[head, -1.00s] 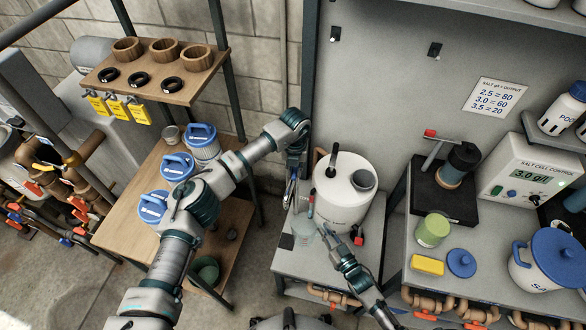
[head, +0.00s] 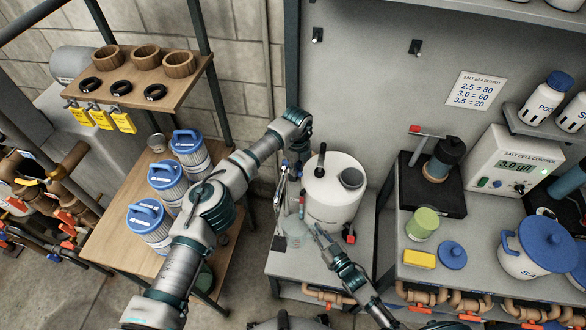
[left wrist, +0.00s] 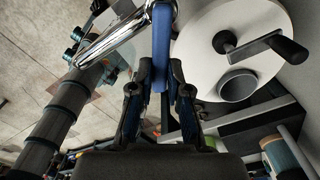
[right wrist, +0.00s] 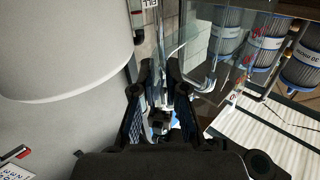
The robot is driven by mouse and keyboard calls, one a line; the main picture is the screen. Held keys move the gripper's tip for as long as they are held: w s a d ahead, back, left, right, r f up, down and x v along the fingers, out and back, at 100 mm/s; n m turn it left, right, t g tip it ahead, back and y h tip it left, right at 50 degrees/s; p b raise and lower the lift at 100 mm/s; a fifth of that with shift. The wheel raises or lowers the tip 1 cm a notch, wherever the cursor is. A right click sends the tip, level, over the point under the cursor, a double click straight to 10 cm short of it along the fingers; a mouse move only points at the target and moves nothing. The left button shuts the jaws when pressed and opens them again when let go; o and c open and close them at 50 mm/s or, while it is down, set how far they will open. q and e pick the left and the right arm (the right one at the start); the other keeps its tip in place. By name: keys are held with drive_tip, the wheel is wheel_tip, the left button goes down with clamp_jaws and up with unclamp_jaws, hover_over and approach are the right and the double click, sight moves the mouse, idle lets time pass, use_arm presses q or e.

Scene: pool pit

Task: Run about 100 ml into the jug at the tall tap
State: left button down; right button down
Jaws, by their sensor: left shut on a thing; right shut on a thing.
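The tall tap (head: 281,186) is a chrome spout at the left of the white drum. Its blue lever (left wrist: 162,45) stands between the fingers of my left gripper (left wrist: 160,82), which is shut on it. In the head view, this gripper is high beside the drum and partly hidden by its own wrist. The clear jug (head: 297,236) stands low by the tap, seemingly under its spout. My right gripper (head: 318,230) is shut on the jug's right side, likely at its handle. In the right wrist view, the fingers (right wrist: 160,80) close on clear material. I cannot make out any water or level.
The white drum (head: 333,205) stands close to both grippers. Blue-topped filters (head: 150,222) stand on the wooden shelf at left.

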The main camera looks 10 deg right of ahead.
use_arm(q)
drive_tip(key=shift+w+d+n, duration=0.25)
drive_tip(key=shift+d+n, duration=0.1)
drive_tip(key=shift+n, duration=0.25)
drive_tip(key=shift+r, duration=0.1)
drive_tip(key=c, duration=1.2)
unclamp_jaws()
drive_tip(key=shift+o, duration=0.4)
drive_tip(key=shift+w+d, duration=0.1)
drive_tip(key=shift+d, duration=0.1)
wheel_tip(320, 180, up, 12)
drive_tip(key=shift+w+d, duration=0.15)
drive_tip(key=shift+d, duration=0.1)
